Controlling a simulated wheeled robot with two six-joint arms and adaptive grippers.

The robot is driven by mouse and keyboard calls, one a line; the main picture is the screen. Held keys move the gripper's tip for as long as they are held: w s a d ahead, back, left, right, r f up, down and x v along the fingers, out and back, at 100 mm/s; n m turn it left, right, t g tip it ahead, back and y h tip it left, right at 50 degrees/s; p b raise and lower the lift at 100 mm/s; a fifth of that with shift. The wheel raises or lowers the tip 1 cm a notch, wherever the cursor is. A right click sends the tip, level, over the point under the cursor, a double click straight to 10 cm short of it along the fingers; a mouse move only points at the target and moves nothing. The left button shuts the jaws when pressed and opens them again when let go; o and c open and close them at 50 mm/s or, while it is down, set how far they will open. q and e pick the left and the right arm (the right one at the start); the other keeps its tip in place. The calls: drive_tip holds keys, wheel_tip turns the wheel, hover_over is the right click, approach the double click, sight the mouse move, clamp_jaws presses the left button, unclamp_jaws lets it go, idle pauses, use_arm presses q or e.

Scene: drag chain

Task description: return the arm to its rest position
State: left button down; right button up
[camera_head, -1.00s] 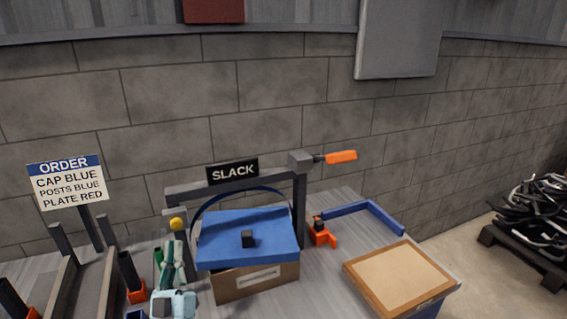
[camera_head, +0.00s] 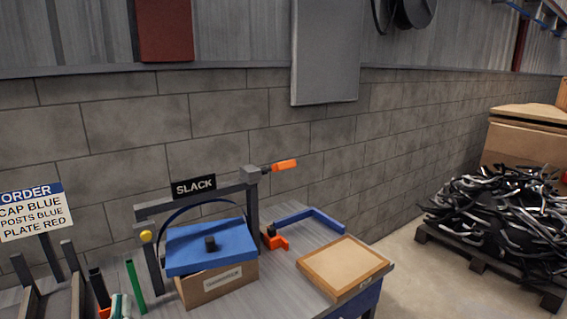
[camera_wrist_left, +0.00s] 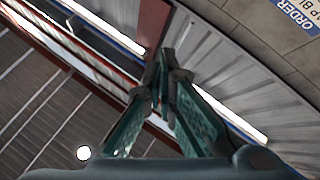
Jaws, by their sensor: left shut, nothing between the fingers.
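My left gripper (camera_head: 121,306) shows only in part at the bottom edge of the head view, left of the brown box. In the left wrist view, its two teal fingers (camera_wrist_left: 164,62) meet at the tips with nothing between them. That view faces the ceiling and the upper wall, so the gripper points away from the bench and touches nothing visible. Most of the left arm is hidden below the head view. My right gripper is in neither view.
A brown box (camera_head: 217,285) with a blue lid (camera_head: 212,247) stands under the SLACK frame (camera_head: 252,210). A green upright bar (camera_head: 136,286) stands beside the gripper. A wood-framed board (camera_head: 343,266) lies at right. The order sign (camera_head: 34,211) stands at left.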

use_arm(q)
drive_tip(key=s+d+f+m+g+h, duration=0.35)
drive_tip(key=d+f+g, duration=0.25)
drive_tip(key=f, duration=0.2)
drive_tip(key=s+d+f+m+g+h, duration=0.25)
drive_tip(key=d+f+g+h, duration=0.3)
drive_tip(key=f, duration=0.35)
drive_tip(key=s+a+f+m+g+y, duration=0.1)
drive_tip(key=s+f+g+y, duration=0.25)
drive_tip(key=s+g, duration=1.15)
drive_tip(key=s+a+f+t, duration=0.15)
drive_tip(key=s+f, duration=0.25)
drive_tip(key=f, duration=0.7)
drive_tip(key=s+a+f+t, duration=0.1)
drive_tip(key=s+f+t, duration=0.15)
drive_tip(key=f, duration=0.95)
drive_tip(key=s+f+g, duration=0.1)
drive_tip(key=s+f, duration=0.9)
drive_tip(key=s, duration=0.4)
drive_tip(key=shift+f, duration=0.15)
